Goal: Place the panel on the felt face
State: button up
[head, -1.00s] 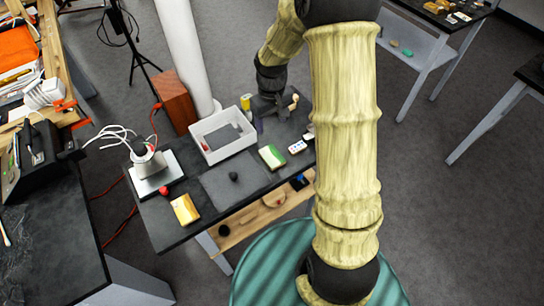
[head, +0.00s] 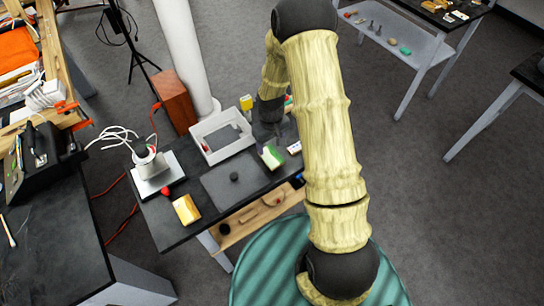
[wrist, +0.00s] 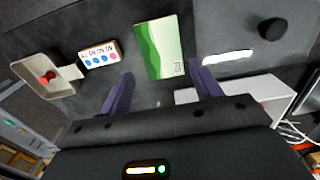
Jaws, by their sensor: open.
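A flat green-and-white rectangular piece (head: 273,159), which looks like the panel, lies on the black table right of the dark grey mat (head: 217,187). The mat looks like the felt face; a small black knob (head: 234,177) sits on it. In the wrist view the green piece (wrist: 159,48) lies beyond my open fingers, roughly between their lines, with a small printed mark in one corner. My gripper (wrist: 162,88) is open and empty, with two purple fingers. In the head view it is above the table, just behind the green piece, partly hidden by my arm.
A white bin (head: 222,152) stands behind the mat. A yellow block (head: 186,209), a red ball (head: 165,191) and a scale-like device (head: 155,175) are to the left. A small display (wrist: 99,54) and a beige tray (wrist: 40,78) lie beside the green piece.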

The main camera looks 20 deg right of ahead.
aim_at(270, 155)
jog(key=shift+a, duration=0.1)
jog(key=shift+s+f+p, duration=0.15)
jog(key=shift+f+p, duration=0.25)
jog(key=shift+f, duration=0.05)
jog(key=shift+f+p, duration=0.75)
jog(key=shift+f, duration=1.45)
jog(key=shift+a, duration=0.1)
jog(key=c, duration=0.8)
jog(key=shift+r, duration=0.15)
notch_tip(270, 155, up, 10)
jog(key=b, duration=0.2)
jog(key=shift+b, duration=0.3)
